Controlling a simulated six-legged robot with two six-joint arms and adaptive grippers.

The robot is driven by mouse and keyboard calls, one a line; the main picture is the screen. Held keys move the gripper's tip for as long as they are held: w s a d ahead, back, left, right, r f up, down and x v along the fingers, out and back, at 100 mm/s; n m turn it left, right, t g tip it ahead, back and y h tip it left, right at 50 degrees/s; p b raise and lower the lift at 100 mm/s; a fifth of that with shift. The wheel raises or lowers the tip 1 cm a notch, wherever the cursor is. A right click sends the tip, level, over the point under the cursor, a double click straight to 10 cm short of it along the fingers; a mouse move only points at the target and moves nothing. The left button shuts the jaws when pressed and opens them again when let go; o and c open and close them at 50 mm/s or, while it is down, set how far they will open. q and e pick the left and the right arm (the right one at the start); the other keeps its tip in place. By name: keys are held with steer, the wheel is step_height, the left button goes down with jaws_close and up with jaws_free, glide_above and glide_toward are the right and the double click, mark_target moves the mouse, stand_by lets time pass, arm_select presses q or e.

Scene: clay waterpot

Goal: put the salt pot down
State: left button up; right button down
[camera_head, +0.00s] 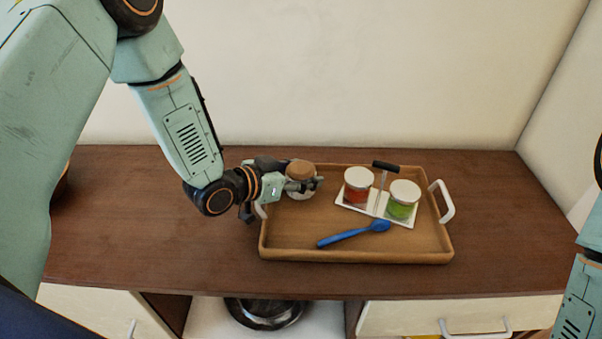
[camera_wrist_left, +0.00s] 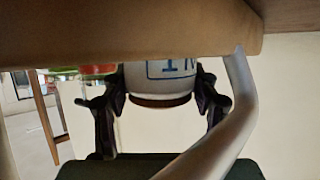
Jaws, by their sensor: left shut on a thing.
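The salt pot (camera_head: 299,190), a pale pot with a brown cork-like lid, is upright at the left end of the wooden tray (camera_head: 290,254). My left gripper (camera_head: 303,185) is shut around its body from the left. In the left wrist view, which is upside down, the pot (camera_wrist_left: 158,80) is white with blue lettering and sits between both fingers (camera_wrist_left: 160,105). The tray's wall (camera_wrist_left: 130,35) hides its base there, so I cannot tell whether it touches the tray floor. My right gripper is out of view.
A white caddy (camera_head: 351,207) with a black-topped handle holds a red jar (camera_head: 357,190) and a green jar (camera_head: 401,203) at the tray's right. A blue spoon (camera_head: 350,235) lies in front. White handles (camera_head: 447,203) stand at the tray ends. The tray's front left is clear.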

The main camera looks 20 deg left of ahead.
arm_select(q)
steer(key=shift+s+r, duration=0.1)
steer(key=shift+s, duration=0.15)
steer(key=o, duration=1.3)
steer(key=shift+f, duration=0.2)
steer(key=shift+o, duration=0.2)
steer(key=shift+r, duration=0.15)
steer(key=shift+s+a+r, duration=0.1)
steer(key=shift+a+r, duration=0.05)
steer(key=p+v, duration=0.1)
steer(key=v, duration=0.7)
steer(key=shift+p, duration=0.4)
steer(key=shift+p+v, duration=0.75)
steer(key=shift+v, duration=1)
